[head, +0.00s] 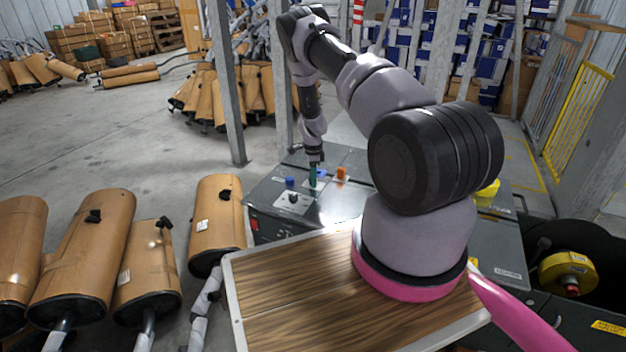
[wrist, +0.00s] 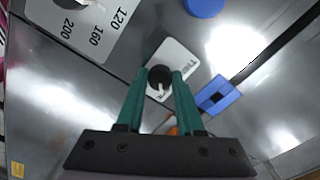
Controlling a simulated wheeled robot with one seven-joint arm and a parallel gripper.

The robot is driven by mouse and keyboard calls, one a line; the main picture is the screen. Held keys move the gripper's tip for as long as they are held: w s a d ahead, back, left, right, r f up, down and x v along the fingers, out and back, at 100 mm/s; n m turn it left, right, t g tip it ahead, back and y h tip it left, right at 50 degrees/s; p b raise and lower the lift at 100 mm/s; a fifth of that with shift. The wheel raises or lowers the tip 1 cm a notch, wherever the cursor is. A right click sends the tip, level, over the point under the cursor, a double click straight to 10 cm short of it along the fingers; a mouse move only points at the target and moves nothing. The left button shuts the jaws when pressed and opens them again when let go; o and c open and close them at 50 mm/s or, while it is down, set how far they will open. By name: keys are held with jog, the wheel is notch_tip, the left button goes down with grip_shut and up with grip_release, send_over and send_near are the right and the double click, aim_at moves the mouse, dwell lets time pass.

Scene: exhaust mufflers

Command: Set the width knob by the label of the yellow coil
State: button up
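My gripper (wrist: 160,76) has two teal fingers standing apart, with a small black knob (wrist: 160,76) with a white pointer showing between their tips. Whether they touch it I cannot tell. The knob sits on a white plate (wrist: 185,62) with partly hidden lettering. A larger dial plate (wrist: 98,28) marked 120, 160 and 200 is at upper left in the wrist view; its knob is cut off. In the head view my gripper (head: 313,178) points down over the machine top, behind a dial plate (head: 292,199). A yellow coil (head: 567,272) sits at right; its label is unreadable.
On the machine top (head: 335,205) are a blue button (head: 290,182) and an orange part (head: 341,173). A wood-topped surface (head: 290,300) is in front; brown mufflers (head: 85,255) stand left. A yellow object (head: 488,192) is behind my arm.

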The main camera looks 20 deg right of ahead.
grip_shut()
jog(key=shift+n, duration=0.4)
jog(key=n, duration=0.3)
jog(key=shift+n, duration=0.3)
jog(key=n, duration=0.3)
jog(key=shift+n, duration=0.4)
jog(key=n, duration=0.5)
jog(key=shift+n, duration=2.4)
